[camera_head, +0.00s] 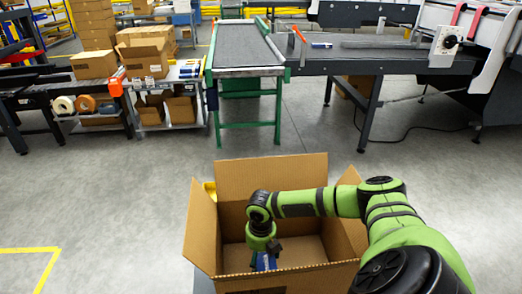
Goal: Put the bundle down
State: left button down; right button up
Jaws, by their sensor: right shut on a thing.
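An open cardboard box (288,281) stands close in front of me with its flaps up. My right arm reaches in from the right, and my right gripper (265,256) points down inside the box. It is shut on a blue bundle (264,262), which shows only in part below the gripper, near the box's front wall. Whether the bundle touches the box floor cannot be told. My left gripper is not in view.
A green-framed conveyor table (245,50) stands ahead, joined to a dark machine bed (370,55) on the right. A shelf cart (165,90) with boxes stands at the left. Grey floor (120,190) between is clear. Something yellow shows behind the box's left flap.

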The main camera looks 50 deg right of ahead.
aim_at(261, 263)
jog(key=shift+f, duration=2.3)
jog(key=shift+f, duration=0.15)
jog(key=o, duration=1.1)
jog(key=shift+o, duration=0.2)
notch_tip(261, 263, up, 12)
jog(key=shift+r+b, duration=0.2)
jog(key=shift+b, duration=0.15)
